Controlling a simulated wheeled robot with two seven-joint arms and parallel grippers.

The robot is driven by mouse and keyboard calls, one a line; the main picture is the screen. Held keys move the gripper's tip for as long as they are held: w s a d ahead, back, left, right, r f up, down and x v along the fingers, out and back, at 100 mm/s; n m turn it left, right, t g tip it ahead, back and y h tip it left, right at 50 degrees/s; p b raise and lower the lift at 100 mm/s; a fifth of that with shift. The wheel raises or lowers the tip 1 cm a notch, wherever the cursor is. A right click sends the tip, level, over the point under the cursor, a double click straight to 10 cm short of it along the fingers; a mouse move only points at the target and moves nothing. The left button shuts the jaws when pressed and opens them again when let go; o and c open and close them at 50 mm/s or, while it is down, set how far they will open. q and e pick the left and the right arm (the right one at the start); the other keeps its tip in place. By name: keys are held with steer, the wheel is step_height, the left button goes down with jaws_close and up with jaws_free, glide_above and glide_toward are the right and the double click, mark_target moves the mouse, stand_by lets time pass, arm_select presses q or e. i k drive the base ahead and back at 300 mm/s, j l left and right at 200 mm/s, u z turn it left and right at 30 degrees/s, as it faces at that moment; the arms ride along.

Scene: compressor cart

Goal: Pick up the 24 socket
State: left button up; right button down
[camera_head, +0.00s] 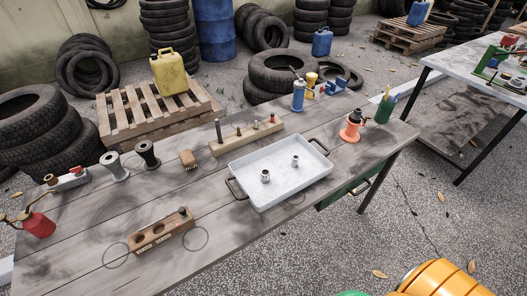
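Two small metal sockets stand apart in a white tray (250,196) on the wooden workbench. The nearer socket (265,176) is left of the tray's middle and the other socket (295,160) is farther back and to the right. Their size markings are too small to read, so I cannot tell which is the 24. A wooden holder (148,241) with round holes and small labels lies near the bench's front edge, with a dark metal piece (183,212) at its right end. Neither of my grippers is in view.
A wooden block with upright pegs (246,136) stands behind the tray. Dark spool-like parts (147,154), a brush (188,159) and a red oil can (38,224) are at left. A blue bottle (298,96) and orange item (351,129) stand at the back right.

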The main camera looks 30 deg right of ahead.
mark_target(265, 173)
steer(key=z, duration=0.8)
